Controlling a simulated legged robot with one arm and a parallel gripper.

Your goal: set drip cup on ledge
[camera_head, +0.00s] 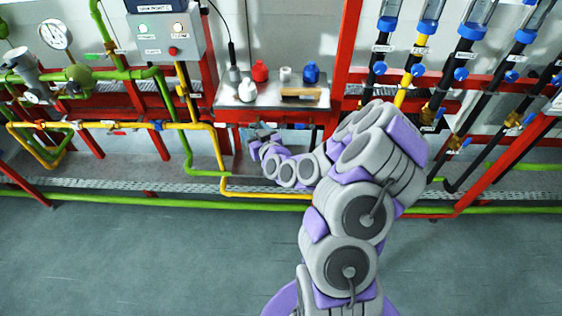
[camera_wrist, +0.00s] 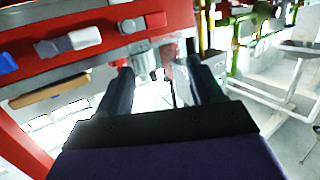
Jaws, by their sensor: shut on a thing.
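My gripper (camera_head: 263,137) is in front of and below the ledge in the head view, small and partly hidden by its own wrist. In the wrist view my gripper (camera_wrist: 160,68) has its two dark fingers apart, with a pale grey, see-through thing (camera_wrist: 184,82) between them. I take this thing to be the drip cup; its outline is washed out. The ledge (camera_head: 233,98) is a grey metal shelf on a red frame, above my gripper in the head view.
A yellow pipe (camera_head: 265,195) runs low below my gripper.

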